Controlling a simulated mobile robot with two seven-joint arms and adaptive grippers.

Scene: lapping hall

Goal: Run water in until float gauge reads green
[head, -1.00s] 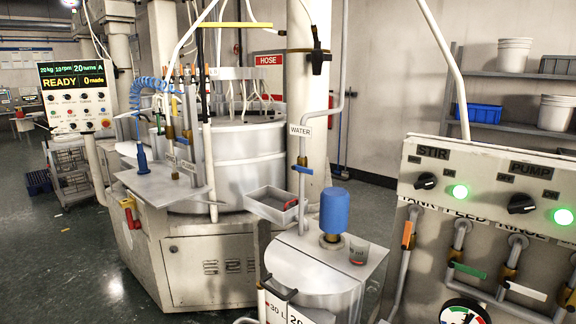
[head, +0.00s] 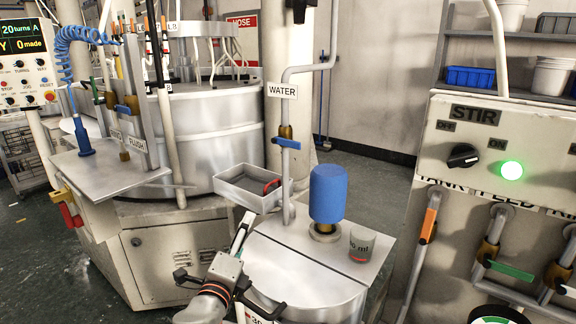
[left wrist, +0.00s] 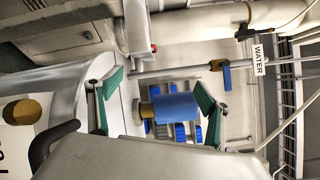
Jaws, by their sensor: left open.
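The water pipe (head: 289,190) rises behind the tank, under a WATER sign (head: 282,91). Its blue valve handle (head: 287,143) lies across the pipe. The handle also shows in the left wrist view (left wrist: 227,76). The tank (head: 285,268) has a metal lid carrying a blue cylinder (head: 328,194). A scale plate with partly cut-off numbers is at the tank's front; I cannot read a float gauge there. My left gripper (head: 242,236) is at the tank's left front edge, below and apart from the handle. Its green-padded fingers (left wrist: 160,92) are open, empty. My right gripper is out of view.
A beaker (head: 361,244) stands on the lid's right side. A grey tray (head: 246,186) is left of the pipe. The valve panel (head: 465,222) at right has a lit green STIR lamp (head: 511,170) and a partly cut-off dial (head: 496,315). The large machine (head: 165,260) stands left.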

